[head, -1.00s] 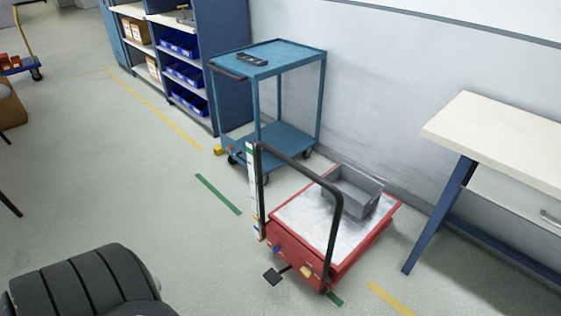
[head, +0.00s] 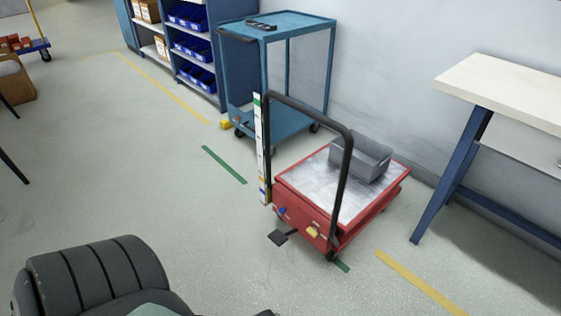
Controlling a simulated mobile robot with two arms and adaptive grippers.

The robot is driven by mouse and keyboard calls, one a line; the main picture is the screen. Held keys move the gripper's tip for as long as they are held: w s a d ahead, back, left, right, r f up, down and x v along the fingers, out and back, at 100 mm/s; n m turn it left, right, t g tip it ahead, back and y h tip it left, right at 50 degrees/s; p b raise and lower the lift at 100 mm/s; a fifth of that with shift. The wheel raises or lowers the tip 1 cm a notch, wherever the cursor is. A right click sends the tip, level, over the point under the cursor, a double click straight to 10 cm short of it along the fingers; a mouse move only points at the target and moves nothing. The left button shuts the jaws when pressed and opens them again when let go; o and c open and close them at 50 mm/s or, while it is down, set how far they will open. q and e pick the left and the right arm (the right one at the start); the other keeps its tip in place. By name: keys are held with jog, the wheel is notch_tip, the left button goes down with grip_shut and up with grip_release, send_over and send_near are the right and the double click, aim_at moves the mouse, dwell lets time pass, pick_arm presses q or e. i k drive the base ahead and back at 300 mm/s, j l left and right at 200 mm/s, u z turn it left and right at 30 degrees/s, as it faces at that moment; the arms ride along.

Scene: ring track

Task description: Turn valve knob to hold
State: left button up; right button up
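A red lift cart (head: 303,217) with a silver top and a black push handle (head: 350,145) stands on the floor right of centre. Its near end carries a small yellow part (head: 312,232), a small blue part (head: 282,211) and a black foot pedal (head: 278,237). Which of these is the valve knob, and how it is set, is too small to tell. A white strip with coloured marks (head: 262,150) stands upright at the cart's left corner. A dark grey part of my own body fills the lower left. Neither gripper is recognisable in the picture.
A grey bin (head: 361,158) sits on the cart. A blue trolley (head: 278,28) and a shelf with blue bins (head: 192,45) stand behind. A white-topped workbench (head: 500,90) is at the right. The floor left of the cart, with a green line (head: 223,165), is clear.

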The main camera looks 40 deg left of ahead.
aim_at(312, 230)
jog(key=u, duration=1.1)
